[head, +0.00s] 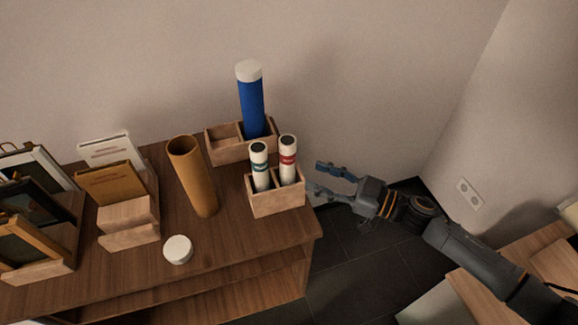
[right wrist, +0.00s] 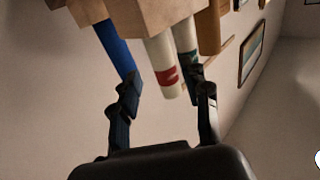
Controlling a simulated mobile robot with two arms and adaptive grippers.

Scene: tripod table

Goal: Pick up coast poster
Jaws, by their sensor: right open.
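No label tells me which thing is the coast poster. Two white rolled tubes stand in the front wooden box (head: 277,204): one with a teal band (head: 260,170) and one with a red band (head: 288,162). My right gripper (head: 320,179) is open and empty, just right of the red-banded tube. In the right wrist view the red-banded tube (right wrist: 163,66) shows beyond and between the open fingers (right wrist: 166,92), apart from them, with the teal-banded tube (right wrist: 186,40) beside it. My left gripper is not in view.
A blue tube with a white cap (head: 251,103) stands in the rear wooden box (head: 228,152). An open brown tube (head: 192,175) and a round white cap (head: 178,249) are on the wooden table (head: 235,263). Holders with cards and frames stand left. The wall is close behind.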

